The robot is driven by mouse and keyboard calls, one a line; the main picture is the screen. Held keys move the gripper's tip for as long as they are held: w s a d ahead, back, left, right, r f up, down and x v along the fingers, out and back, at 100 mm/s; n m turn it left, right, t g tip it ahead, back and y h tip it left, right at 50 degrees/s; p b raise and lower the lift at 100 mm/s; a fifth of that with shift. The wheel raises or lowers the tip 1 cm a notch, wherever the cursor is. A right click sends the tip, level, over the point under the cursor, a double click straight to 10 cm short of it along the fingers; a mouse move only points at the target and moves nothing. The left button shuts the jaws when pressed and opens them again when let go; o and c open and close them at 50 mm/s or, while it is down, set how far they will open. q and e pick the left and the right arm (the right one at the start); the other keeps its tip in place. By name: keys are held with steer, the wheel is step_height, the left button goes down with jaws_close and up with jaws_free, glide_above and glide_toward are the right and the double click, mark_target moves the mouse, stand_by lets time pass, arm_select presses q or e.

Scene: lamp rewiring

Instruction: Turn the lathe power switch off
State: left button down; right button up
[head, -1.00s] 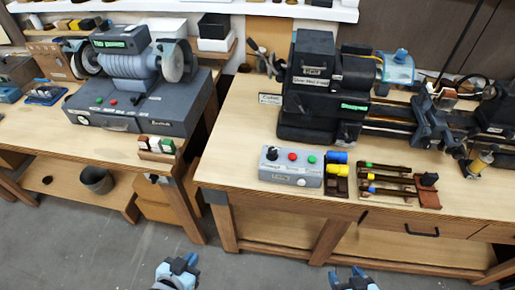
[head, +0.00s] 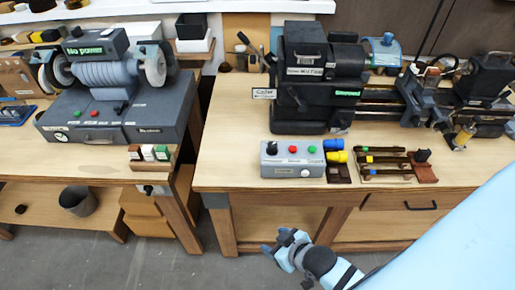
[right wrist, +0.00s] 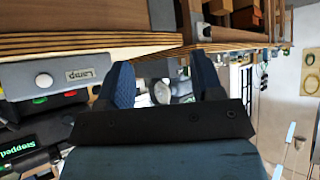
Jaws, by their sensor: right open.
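The grey lathe control box (head: 292,172) sits at the front edge of the right bench, below the lathe (head: 312,75). It has a black knob (head: 271,148), a red button (head: 292,149), a green button (head: 312,149) and a pale button on its front. I cannot tell which way the knob points. The lathe's green sign (head: 347,93) reads "Stopped" in the right wrist view (right wrist: 18,150). My right gripper (head: 277,243) is open and empty, in front of the bench and below the box. The box also shows in the right wrist view (right wrist: 35,75), left of the fingers (right wrist: 163,80).
A black rack with blue and yellow pieces (head: 339,172) and a tool rack (head: 385,168) stand right of the box. The left bench holds a grinder (head: 105,75) marked "No power". Bare bench top (head: 225,150) lies left of the box.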

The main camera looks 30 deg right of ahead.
steer(key=s+d+g+h+b, duration=0.2)
steer(key=s+d+g+b, duration=0.35)
steer(key=b, duration=0.55)
steer(key=w+a+r+n+t+y, duration=0.1)
steer(key=w+a+r+t, duration=0.2)
steer(key=w+r+t, duration=0.65)
steer(key=w+a+r+n+t+y, duration=0.15)
steer(key=w+r+t, duration=0.35)
steer(key=w, duration=0.8)
steer(key=w+a+r+n+g+y, duration=0.2)
steer(key=w+a+r+n+y, duration=0.1)
steer(key=a+r+n+y, duration=0.75)
steer(key=n+g+h, duration=1.3)
steer(key=n+g, duration=0.1)
steer(key=g, duration=0.3)
glide_above(273, 145)
step_height(273, 145, down, 6)
step_height(273, 145, down, 13)
steer(key=shift+w+f+p, duration=0.1)
steer(key=shift+f+p, duration=0.05)
steer(key=shift+p, duration=0.5)
